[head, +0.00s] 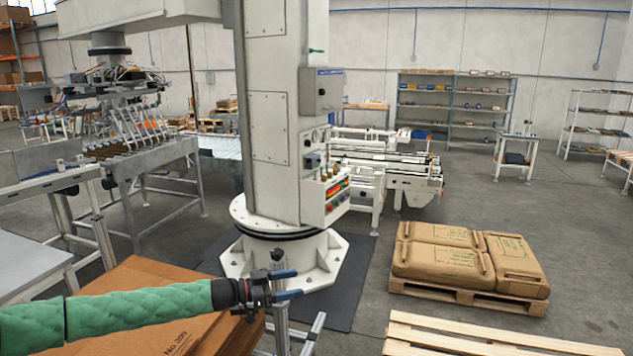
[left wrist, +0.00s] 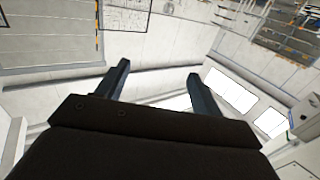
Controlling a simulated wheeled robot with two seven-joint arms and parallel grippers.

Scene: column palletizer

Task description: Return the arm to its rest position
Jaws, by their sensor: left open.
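My left arm, in a green sleeve, comes in from the lower left in the head view and reaches out level over brown cardboard. Its gripper (head: 285,285) has two blue fingers, set apart with nothing between them. In the left wrist view the two dark fingers (left wrist: 158,85) stand apart and empty, with pale walls and bright windows behind them. My right gripper is not in either view.
Brown cardboard (head: 150,275) lies below my left arm. The white palletizer column (head: 275,120) stands just beyond, with its control panel. A pallet with brown sacks (head: 445,255) and an empty pallet (head: 455,340) are at right. Grey floor (head: 580,270) is clear at far right.

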